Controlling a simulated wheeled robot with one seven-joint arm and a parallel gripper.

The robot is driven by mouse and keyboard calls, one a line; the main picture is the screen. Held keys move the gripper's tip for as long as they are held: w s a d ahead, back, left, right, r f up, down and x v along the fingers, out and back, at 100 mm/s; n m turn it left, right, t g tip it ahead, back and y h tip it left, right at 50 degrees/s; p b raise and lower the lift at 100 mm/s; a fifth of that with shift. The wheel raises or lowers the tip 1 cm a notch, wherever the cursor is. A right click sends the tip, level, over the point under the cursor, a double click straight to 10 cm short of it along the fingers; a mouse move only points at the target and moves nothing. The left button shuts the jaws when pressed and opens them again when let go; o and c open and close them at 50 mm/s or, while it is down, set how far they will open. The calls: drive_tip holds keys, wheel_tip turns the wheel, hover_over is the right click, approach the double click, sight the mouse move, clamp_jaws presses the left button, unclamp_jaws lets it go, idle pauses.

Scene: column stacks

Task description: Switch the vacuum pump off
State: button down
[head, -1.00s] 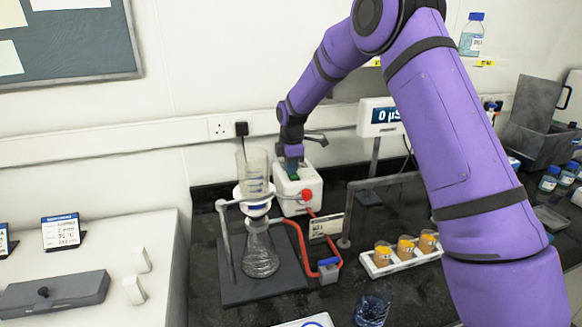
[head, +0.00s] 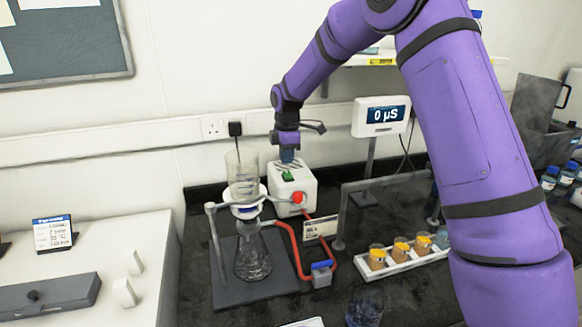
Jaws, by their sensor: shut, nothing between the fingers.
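The vacuum pump (head: 308,185) is a white box on the dark bench against the back wall. A green switch (head: 287,176) shows on its top, and a red round fitting (head: 298,197) is on its front. I cannot tell from this view which way the switch is tipped. My gripper (head: 287,158) is shut and empty, pointing down at the rear of the pump's top, just behind the switch. It appears slightly above the pump, but the exact gap is unclear.
A filter funnel on a flask (head: 253,258) stands in a clamp frame left of the pump, with red tubing (head: 290,235) to a small blue-topped valve (head: 321,274). A conductivity display (head: 381,117) stands to the right. A white rack (head: 400,264) holds several orange-filled beakers.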

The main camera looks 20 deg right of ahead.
sight(288, 173)
wheel_tip(288, 173, up, 9)
drive_tip(key=shift+s+r, duration=0.15)
drive_tip(key=shift+s, duration=0.05)
idle(0.3)
drive_tip(key=shift+d+r+t, duration=0.1)
drive_tip(key=shift+d+t, duration=0.3)
drive_tip(key=shift+t, duration=0.2)
drive_tip(key=f, duration=0.4)
drive_tip(key=w+f, duration=0.1)
drive_tip(key=f, duration=0.9)
drive_tip(key=shift+w, duration=0.4)
